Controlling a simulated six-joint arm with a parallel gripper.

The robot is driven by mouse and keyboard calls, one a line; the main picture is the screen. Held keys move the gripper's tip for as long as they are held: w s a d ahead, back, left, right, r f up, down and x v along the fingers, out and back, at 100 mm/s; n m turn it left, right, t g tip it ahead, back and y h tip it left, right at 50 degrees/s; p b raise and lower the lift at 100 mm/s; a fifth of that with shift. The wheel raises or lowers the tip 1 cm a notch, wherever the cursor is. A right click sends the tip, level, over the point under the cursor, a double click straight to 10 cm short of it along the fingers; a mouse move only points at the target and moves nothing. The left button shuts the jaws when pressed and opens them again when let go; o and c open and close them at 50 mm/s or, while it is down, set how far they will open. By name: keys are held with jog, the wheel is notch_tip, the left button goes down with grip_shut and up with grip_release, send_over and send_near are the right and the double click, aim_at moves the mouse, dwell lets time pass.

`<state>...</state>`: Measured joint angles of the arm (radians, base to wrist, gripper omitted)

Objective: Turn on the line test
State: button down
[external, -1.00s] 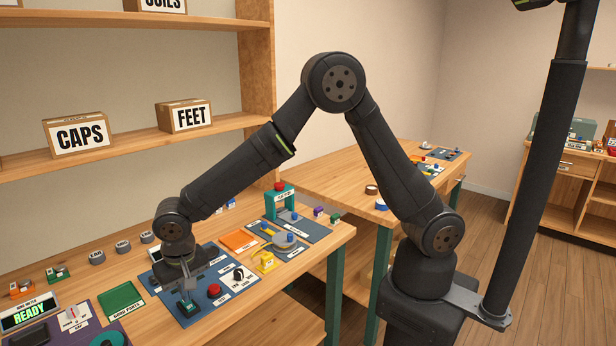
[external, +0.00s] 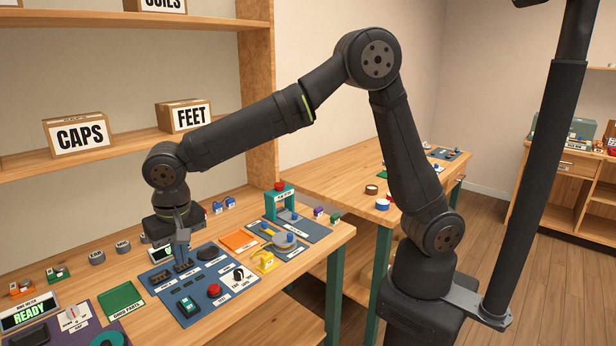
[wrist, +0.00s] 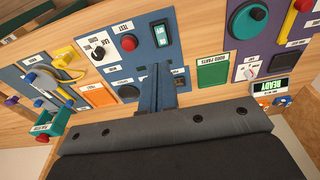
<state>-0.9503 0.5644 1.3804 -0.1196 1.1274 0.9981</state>
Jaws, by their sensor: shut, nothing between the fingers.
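A blue panel (external: 230,300) lies on the bench and carries a teal rocker switch (external: 188,306), a red button (external: 214,290) and a dark knob on a white plate (external: 239,274). In the wrist view a TEST label stands next to the red button (wrist: 129,42), with the rocker switch (wrist: 160,33) on its right and the knob (wrist: 99,52) on its left. My gripper (external: 182,265) is shut and empty above the rear part of the panel, behind the rocker switch and apart from it. Its fingers (wrist: 158,68) hide part of the panel in the wrist view.
A green tray (external: 122,300) and a purple panel (external: 95,335) lie to the left. A display (external: 30,313) reads READY. An orange tray (external: 239,240), a yellow part (external: 264,262) and a teal press (external: 280,202) stand to the right. Labelled boxes sit on the shelf behind.

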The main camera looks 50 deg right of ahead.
aim_at(185, 300)
jog(key=shift+w+r+t, duration=0.15)
jog(key=shift+w+t, duration=0.25)
jog(key=shift+w, duration=0.05)
jog(key=w+f, duration=0.1)
jog(key=f, duration=0.8)
jog(key=w+f, duration=0.1)
jog(key=f, duration=0.3)
jog(key=shift+w+f, duration=0.35)
jog(key=shift+f, duration=0.05)
